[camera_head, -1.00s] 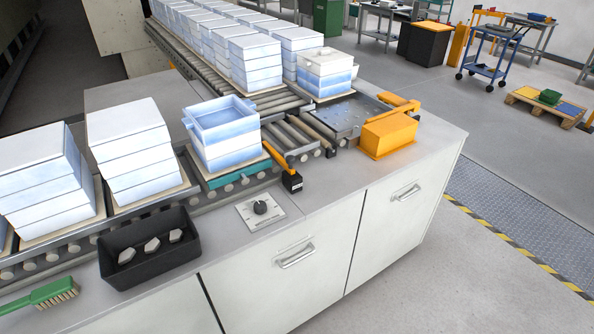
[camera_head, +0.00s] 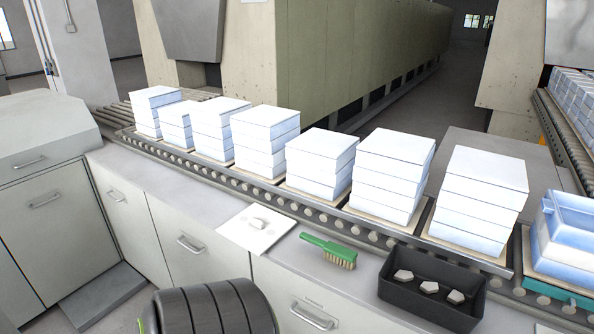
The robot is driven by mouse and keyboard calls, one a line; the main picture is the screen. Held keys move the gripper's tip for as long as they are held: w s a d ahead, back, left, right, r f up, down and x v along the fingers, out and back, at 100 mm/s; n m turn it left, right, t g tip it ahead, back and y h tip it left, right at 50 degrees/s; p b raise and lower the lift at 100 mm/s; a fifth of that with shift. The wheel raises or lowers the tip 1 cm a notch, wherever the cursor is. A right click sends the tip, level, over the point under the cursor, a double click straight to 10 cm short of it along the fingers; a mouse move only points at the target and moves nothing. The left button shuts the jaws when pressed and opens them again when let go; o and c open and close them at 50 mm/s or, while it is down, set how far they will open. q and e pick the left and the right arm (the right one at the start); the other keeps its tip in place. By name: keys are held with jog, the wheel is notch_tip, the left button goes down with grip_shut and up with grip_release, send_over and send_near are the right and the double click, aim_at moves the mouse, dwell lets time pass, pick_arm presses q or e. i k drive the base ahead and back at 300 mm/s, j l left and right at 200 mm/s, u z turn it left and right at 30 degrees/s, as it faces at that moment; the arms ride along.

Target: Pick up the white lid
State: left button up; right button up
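A flat white square piece (camera_head: 257,230) lies on the counter, left of the green brush. A small pale lump sits on top of it. It may be the white lid, but I cannot tell for sure. Several stacks of white boxes with flat white tops stand on the roller conveyor, such as the tall stack (camera_head: 476,205) at the right. A blue-white open-topped box (camera_head: 567,235) is cut off by the right edge. Neither gripper is in view. A dark ribbed rounded part, probably of my arm, shows at the bottom left of centre.
A green brush (camera_head: 328,250) and a black tray (camera_head: 432,290) with 3 pale pieces stand on the counter's front strip. The roller conveyor (camera_head: 330,216) runs behind them. The counter left of the white square is clear.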

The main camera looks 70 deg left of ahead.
aim_at(257, 228)
jog(key=u, duration=2.4)
jog(key=i+l, duration=0.1)
